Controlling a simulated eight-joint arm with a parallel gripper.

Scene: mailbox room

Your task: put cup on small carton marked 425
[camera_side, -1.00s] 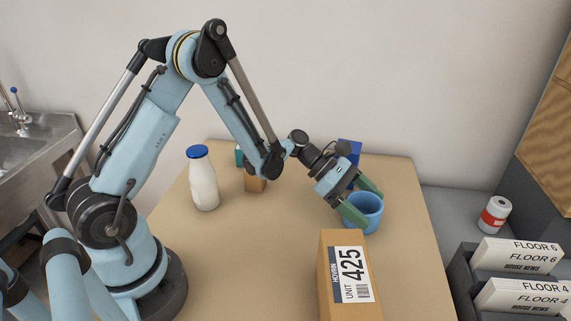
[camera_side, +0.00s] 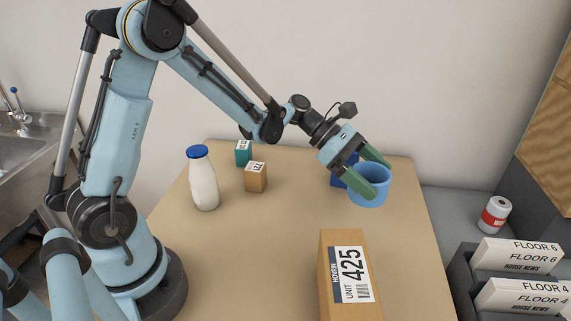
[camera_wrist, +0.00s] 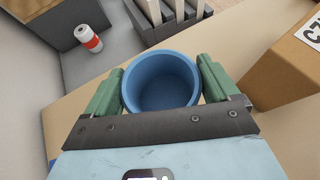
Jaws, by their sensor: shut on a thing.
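My gripper (camera_side: 378,178) is shut on the blue cup (camera_side: 371,190), with one green finger on each side of it. The cup is upright and held a little above the table, near its right back part. In the wrist view the cup (camera_wrist: 161,85) sits between the two fingers, and its open mouth looks empty. The brown carton marked 425 (camera_side: 328,270) stands at the front of the table, nearer the side camera than the cup and apart from it. Its side also shows at the right of the wrist view (camera_wrist: 272,72).
A dark blue box (camera_side: 338,180) stands behind my gripper, partly hidden. A milk bottle (camera_side: 203,185), a small brown box (camera_side: 256,180) and a teal box (camera_side: 242,154) are at the left. A can (camera_side: 495,215) and mail trays (camera_side: 462,275) lie beyond the right edge. The table's middle is clear.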

